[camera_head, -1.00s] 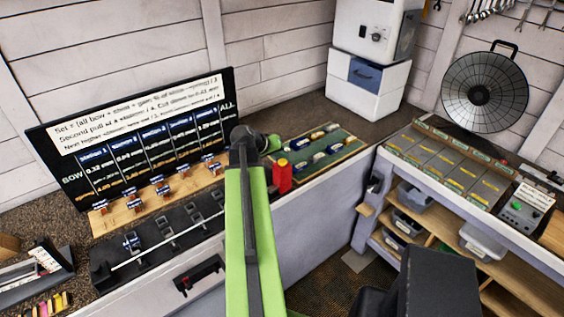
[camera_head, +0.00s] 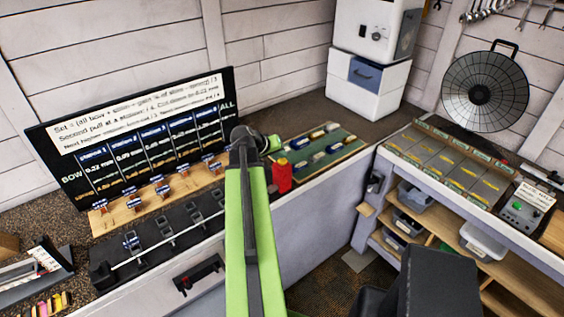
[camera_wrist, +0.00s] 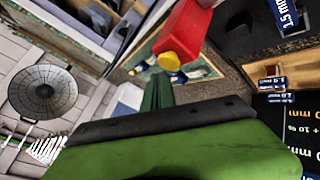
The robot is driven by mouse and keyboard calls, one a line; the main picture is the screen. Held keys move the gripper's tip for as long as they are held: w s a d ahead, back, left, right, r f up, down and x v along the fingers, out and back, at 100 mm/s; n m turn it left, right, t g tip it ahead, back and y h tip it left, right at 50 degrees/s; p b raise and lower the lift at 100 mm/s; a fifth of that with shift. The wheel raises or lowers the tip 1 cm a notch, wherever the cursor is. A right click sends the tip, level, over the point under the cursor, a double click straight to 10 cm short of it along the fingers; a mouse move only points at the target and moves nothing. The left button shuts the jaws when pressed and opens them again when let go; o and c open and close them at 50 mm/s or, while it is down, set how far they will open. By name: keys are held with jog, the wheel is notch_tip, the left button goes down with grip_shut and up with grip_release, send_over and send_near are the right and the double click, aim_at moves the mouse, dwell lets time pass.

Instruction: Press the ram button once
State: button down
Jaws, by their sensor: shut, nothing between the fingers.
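A red block (camera_head: 282,180) with a round yellow button (camera_head: 281,162) on top stands at the front edge of the bench, just right of my arm. In the wrist view the red block (camera_wrist: 187,26) and its yellow button (camera_wrist: 182,47) are at the upper middle. My gripper (camera_head: 272,144) is close to the block and appears above and slightly left of it in the head view. In the wrist view my gripper (camera_wrist: 158,90) is shut and empty, its fingers pointing toward the yellow button. A small gap seems to show between them; contact is not visible.
A green tray (camera_head: 352,150) with several small parts lies right of the red block. Left are a dark rail fixture (camera_head: 170,238) and a dark sign board (camera_head: 45,140). A grey box with a green button (camera_head: 520,212) sits on the right bench.

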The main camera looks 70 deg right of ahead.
aim_at(281, 162)
jog(key=shift+f, duration=0.25)
jog(key=shift+f+b, duration=0.6)
jog(key=shift+b, duration=0.05)
dwell(0.5)
jog(key=shift+r+p, duration=1.05)
notch_tip(281, 162, up, 5)
jog(key=p, duration=0.5)
jog(key=shift+r, duration=0.1)
dwell(0.4)
